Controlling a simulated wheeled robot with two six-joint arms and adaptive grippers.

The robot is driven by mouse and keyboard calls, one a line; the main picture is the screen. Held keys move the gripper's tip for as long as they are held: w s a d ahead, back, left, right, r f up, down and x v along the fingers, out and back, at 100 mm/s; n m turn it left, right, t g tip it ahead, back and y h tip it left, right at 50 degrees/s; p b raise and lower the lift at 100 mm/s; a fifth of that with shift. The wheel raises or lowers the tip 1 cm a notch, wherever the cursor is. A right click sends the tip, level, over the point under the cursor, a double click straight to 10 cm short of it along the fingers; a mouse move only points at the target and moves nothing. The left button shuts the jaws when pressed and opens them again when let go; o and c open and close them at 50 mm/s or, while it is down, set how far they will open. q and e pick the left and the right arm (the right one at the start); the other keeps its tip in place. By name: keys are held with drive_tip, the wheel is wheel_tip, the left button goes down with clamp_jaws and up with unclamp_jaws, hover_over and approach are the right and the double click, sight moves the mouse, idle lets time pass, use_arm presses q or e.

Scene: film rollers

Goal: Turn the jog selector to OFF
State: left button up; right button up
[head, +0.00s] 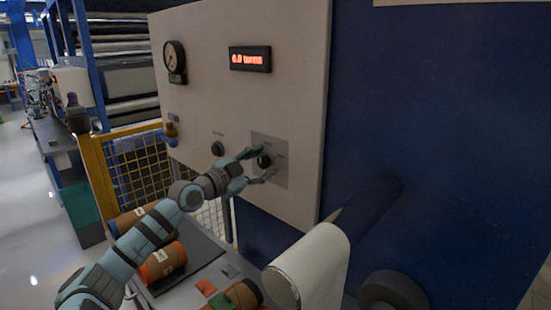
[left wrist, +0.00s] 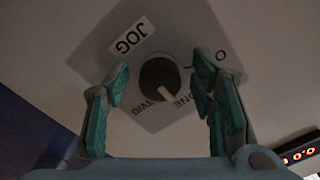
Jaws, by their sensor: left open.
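The jog selector is a round dark knob (head: 264,161) on a grey square plate (head: 270,143) on the pale panel. In the left wrist view the knob (left wrist: 160,78) has a light pointer mark facing down and slightly right, near the labels ONE and TWO. A JOG label (left wrist: 131,36) is at upper left. A letter O shows at upper right; the rest of that label is hidden by a finger. My left gripper (left wrist: 163,88) is open, its fingers on either side of the knob with gaps visible. My right gripper is out of view.
The panel (head: 300,70) also carries a gauge (head: 174,57), a red display (head: 250,59) reading about 0.0 turns and another dark knob (head: 217,149). A white roller (head: 318,262) juts out below right. A yellow mesh guard (head: 140,165) stands left.

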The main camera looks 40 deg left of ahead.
use_arm(q)
drive_tip(key=shift+s+r, duration=0.2)
drive_tip(key=shift+s, duration=0.25)
drive_tip(key=shift+s+d+r, duration=0.1)
drive_tip(key=shift+c, duration=0.9)
drive_tip(key=c, duration=1)
drive_tip(key=shift+o, duration=0.2)
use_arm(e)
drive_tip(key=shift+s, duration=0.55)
use_arm(q)
drive_tip(key=shift+n, duration=1.1)
drive_tip(key=n, duration=0.3)
drive_tip(key=shift+w+n+p, duration=0.2)
drive_tip(key=shift+n+p, duration=0.1)
drive_tip(key=n+p, duration=0.1)
drive_tip(key=n, duration=0.5)
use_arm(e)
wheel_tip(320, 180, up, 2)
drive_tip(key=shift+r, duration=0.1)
